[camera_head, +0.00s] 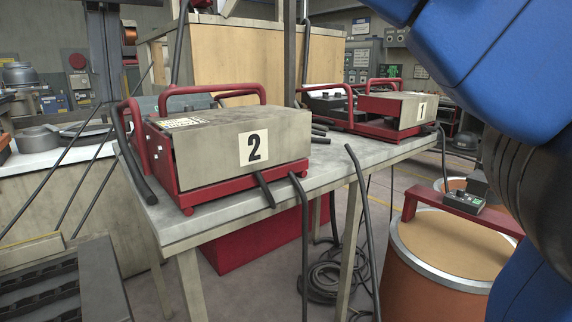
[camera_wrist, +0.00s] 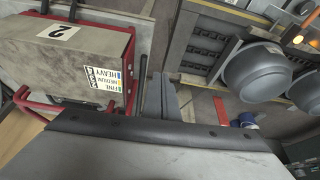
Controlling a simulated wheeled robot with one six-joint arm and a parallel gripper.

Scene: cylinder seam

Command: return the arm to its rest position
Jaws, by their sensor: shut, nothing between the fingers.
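My blue arm (camera_head: 492,55) fills the upper right of the head view, close to the camera, with a dark joint below it. My gripper does not show in the head view. In the wrist view, my gripper (camera_wrist: 172,82) shows as narrow grey fingers beyond a dark bolted edge, shut and empty. The grey welder box marked 2 (camera_head: 237,150) sits in a red frame on the workbench (camera_head: 178,220). It also shows in the wrist view (camera_wrist: 75,62), left of my gripper. I cannot tell the distance between them.
A second box (camera_head: 410,108) stands farther back on the bench. An orange drum (camera_head: 425,285) with a red bracket (camera_head: 465,208) stands at the right, near my arm. Cables (camera_head: 325,275) lie on the floor under the bench. Grey pots (camera_wrist: 255,70) show in the wrist view.

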